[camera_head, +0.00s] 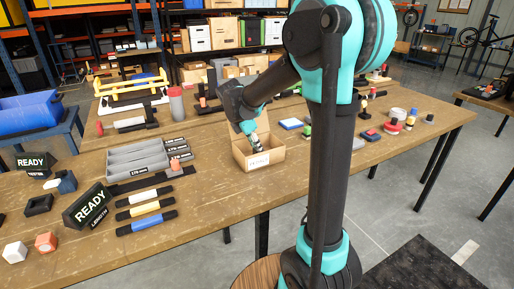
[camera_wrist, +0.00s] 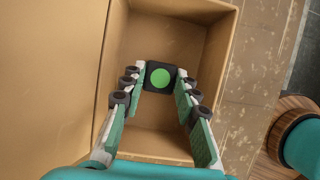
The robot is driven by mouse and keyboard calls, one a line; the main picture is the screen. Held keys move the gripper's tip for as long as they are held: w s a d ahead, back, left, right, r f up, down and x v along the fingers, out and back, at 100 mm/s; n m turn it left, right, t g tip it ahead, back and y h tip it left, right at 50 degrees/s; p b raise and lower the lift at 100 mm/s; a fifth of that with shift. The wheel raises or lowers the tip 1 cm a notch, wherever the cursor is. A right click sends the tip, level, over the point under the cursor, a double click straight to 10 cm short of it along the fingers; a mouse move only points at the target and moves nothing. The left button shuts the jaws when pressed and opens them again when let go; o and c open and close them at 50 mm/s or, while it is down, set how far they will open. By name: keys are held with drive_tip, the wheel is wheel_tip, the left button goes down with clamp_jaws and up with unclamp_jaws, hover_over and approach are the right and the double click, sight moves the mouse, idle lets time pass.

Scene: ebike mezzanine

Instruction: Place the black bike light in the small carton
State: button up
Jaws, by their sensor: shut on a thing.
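The small carton (camera_head: 272,158) stands open on the wooden workbench, near its front edge. Its cardboard wall also shows in the wrist view (camera_wrist: 216,60). The black bike light (camera_wrist: 160,76) is a small black square with a green round face in the wrist view. My gripper (camera_wrist: 160,84) is shut on it, a fingertip on either side. My gripper (camera_head: 256,146) reaches down into the carton's opening in the head view, where the light cannot be made out. I cannot tell whether the light touches the carton's floor.
A grey tray (camera_head: 137,160) and several coloured bars lie left of the carton. A blue-and-white box (camera_head: 291,124) stands behind it to the right. Small items crowd the bench's right side. Bare wood (camera_head: 222,205) lies in front and left of the carton.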

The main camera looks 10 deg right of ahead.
drive_tip(key=shift+f, duration=0.1)
drive_tip(key=o, duration=1.2)
drive_tip(key=shift+c, duration=0.2)
drive_tip(key=v, duration=1.2)
